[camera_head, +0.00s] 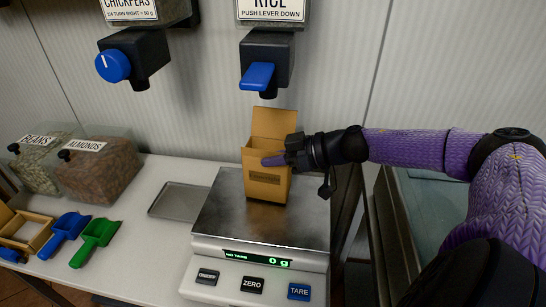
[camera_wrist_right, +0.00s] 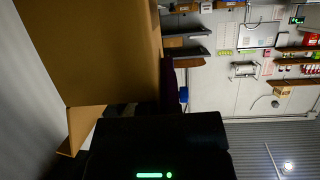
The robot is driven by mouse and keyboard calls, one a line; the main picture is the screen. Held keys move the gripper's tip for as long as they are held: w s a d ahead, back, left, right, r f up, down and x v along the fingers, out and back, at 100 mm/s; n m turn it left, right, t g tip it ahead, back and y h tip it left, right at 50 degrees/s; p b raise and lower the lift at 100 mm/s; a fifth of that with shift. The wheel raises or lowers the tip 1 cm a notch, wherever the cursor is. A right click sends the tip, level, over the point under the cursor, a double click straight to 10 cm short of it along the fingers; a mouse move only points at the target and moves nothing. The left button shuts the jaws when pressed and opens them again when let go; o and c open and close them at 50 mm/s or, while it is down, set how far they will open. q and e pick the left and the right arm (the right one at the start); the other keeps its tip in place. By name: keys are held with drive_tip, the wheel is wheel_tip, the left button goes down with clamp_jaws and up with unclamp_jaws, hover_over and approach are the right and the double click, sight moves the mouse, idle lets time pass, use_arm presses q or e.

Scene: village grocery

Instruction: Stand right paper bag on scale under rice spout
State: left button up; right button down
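The brown paper bag (camera_head: 268,184) is upright with its open top and raised back flap beneath the rice spout (camera_head: 268,94). It is over the scale's steel plate (camera_head: 222,222); I cannot tell whether its bottom touches the plate. The scale display (camera_head: 257,259) reads 0 g. My right gripper (camera_head: 276,160) comes from the right and appears shut on the bag's right side, one purple finger across its front. In the right wrist view the bag (camera_wrist_right: 95,50) fills the upper left. My left gripper is not in view.
The rice spout has a blue lever (camera_head: 257,76). A chickpeas spout with a blue knob (camera_head: 113,65) hangs left. A grey tray (camera_head: 179,201), blue scoop (camera_head: 66,229), green scoop (camera_head: 95,238), and bins of beans (camera_head: 40,160) and almonds (camera_head: 98,170) sit left of the scale.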

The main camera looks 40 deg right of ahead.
drive_tip(key=shift+f, duration=0.3)
drive_tip(key=c, duration=0.8)
unclamp_jaws()
drive_tip(key=shift+o, duration=0.2)
